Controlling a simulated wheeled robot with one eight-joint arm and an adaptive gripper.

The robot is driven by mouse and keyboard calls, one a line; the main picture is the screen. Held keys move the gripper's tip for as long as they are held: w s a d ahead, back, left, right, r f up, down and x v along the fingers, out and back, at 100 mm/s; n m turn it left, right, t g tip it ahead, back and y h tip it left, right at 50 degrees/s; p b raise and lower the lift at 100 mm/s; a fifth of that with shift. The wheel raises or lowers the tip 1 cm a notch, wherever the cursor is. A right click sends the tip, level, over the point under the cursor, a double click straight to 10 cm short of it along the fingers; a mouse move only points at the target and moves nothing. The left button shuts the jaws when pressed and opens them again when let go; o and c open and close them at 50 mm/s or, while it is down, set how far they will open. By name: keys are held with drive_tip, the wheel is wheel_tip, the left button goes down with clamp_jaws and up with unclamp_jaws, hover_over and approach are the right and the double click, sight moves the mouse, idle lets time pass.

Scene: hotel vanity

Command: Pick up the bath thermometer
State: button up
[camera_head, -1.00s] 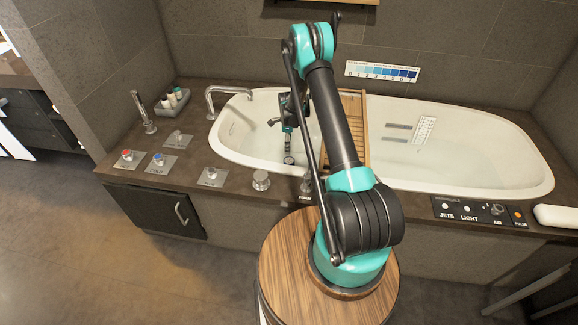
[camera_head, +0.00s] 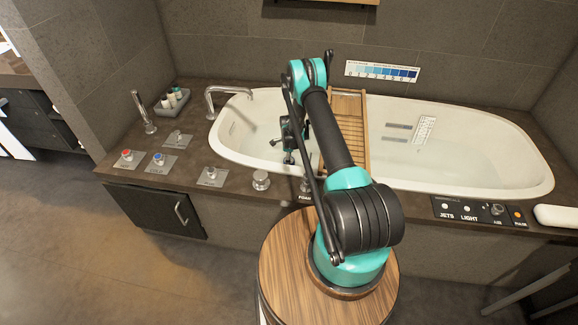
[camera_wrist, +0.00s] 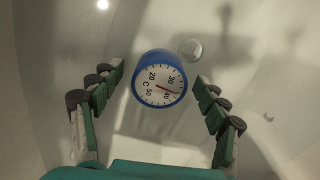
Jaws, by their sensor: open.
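The bath thermometer (camera_wrist: 159,79) is a round white dial with a blue rim, a red needle and numbers. In the wrist view it sits in the upper middle, inside the white tub. My gripper (camera_wrist: 160,85) is open, with one finger on each side of the dial and visible gaps between them. In the head view my gripper (camera_head: 289,157) hangs down into the left part of the tub. The thermometer is not visible there.
The white bathtub (camera_head: 460,180) has a wooden caddy (camera_head: 362,130) across it, just right of my gripper. A faucet (camera_head: 228,92) stands on the left rim. A round metal drain fitting (camera_wrist: 191,49) lies beside the thermometer. Shadows cover the tub floor.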

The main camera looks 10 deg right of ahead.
drive_tip(key=shift+f, duration=0.25)
drive_tip(key=shift+c, duration=0.5)
drive_tip(key=c, duration=1.3)
drive_tip(key=shift+r, duration=0.1)
